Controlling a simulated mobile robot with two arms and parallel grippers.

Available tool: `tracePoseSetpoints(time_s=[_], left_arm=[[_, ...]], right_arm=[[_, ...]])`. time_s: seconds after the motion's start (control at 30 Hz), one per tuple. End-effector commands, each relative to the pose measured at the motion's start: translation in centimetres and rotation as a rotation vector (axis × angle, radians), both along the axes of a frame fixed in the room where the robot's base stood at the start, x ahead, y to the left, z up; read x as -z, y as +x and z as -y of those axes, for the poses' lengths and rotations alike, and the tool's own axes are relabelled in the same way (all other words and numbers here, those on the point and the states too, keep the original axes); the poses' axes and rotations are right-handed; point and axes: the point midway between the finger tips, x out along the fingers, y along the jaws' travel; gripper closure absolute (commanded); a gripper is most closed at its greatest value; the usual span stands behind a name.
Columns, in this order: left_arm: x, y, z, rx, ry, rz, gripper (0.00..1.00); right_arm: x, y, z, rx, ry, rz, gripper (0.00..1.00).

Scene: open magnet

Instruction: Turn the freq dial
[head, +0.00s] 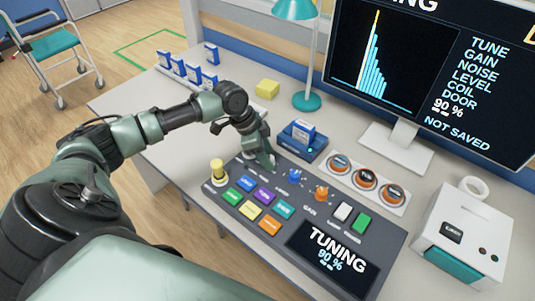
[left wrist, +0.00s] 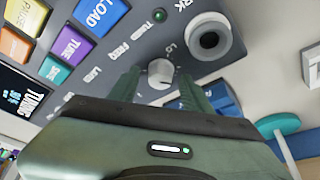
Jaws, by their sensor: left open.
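The freq dial, a small pale grey knob (left wrist: 160,72), shows in the left wrist view beside the printed word FREQ on the dark console (head: 220,203). My left gripper (head: 264,163) is open and points down at the console's back left part. In the left wrist view its two fingers (left wrist: 160,88) stand on either side of the dial; I cannot tell whether they touch it. In the head view the gripper hides the dial. The console screen (head: 332,262) reads TUNING 90 %. My right gripper is not in view.
A blue dial (head: 295,175) and an orange dial (head: 321,192) stand right of the gripper. Behind are a blue holder (head: 312,149), a teal lamp (head: 307,101) and a monitor (head: 432,75) reading NOT SAVED.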

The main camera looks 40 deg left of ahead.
Motion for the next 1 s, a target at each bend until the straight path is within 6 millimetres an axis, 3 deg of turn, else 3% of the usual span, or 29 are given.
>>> tracePoseSetpoints(time_s=[0.2, 0.37, 0.4, 0.73, 1.0], left_arm=[[0.1, 0.0, 0.0, 0.0, 0.0, 0.0, 0.51], [0.0, 0.0, 0.0, 0.001, 0.0, 0.0, 0.95], [0.0, 0.0, 0.0, 0.001, 0.0, 0.0, 1.0], [-0.3, 0.0, 0.1, -0.037, 0.0, 0.0, 1.0], [-0.8, -0.1, 0.2, -0.197, -0.003, -0.001, 1.0]], right_arm=[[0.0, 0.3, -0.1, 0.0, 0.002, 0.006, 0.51], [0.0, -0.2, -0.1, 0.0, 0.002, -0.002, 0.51], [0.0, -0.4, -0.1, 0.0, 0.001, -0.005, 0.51], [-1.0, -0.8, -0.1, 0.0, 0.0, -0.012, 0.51], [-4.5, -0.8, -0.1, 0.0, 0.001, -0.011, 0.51]])
